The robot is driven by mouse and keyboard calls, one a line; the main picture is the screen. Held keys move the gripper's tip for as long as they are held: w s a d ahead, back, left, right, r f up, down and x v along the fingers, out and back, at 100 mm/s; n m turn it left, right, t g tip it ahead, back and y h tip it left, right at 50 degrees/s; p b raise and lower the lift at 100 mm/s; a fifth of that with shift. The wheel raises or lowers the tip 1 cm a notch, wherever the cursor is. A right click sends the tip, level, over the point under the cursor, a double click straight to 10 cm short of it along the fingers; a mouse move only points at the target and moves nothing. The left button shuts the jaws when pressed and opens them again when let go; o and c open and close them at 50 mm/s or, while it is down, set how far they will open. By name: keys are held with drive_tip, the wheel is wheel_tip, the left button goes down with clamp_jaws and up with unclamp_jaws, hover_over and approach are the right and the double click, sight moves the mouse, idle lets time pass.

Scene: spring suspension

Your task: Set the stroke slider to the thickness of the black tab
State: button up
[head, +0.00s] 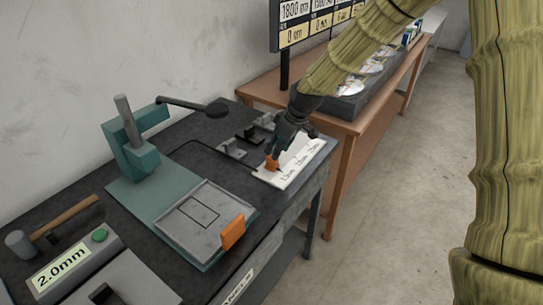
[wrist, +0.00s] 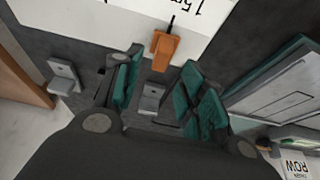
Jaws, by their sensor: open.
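The orange stroke slider (head: 271,163) stands at the near left end of a white scale plate (head: 284,180), beside the lowest mark, which seems to read 1.5 mm. My gripper (head: 276,152) is low over the slider. In the wrist view the slider (wrist: 165,48) shows ahead of and between the open teal-padded fingers (wrist: 160,85); I cannot tell whether they touch it. A readout (head: 62,267) at the front left shows 2.0mm. A dark piece (head: 103,294) lies on the grey unit beside it; I cannot tell if this is the black tab.
A green press (head: 135,150) with a grey plate (head: 200,215) and orange handle (head: 233,232) stands left of the slider. Grey brackets (head: 232,148) and a black block (head: 250,136) sit behind it. A hammer (head: 65,218) lies at left. A wooden table (head: 345,125) stands beyond.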

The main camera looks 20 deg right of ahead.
sight(272, 162)
drive_tip(key=shift+p+x, duration=0.6)
drive_tip(key=shift+x, duration=2.35)
drive_tip(key=shift+c, duration=0.5)
clamp_jaws()
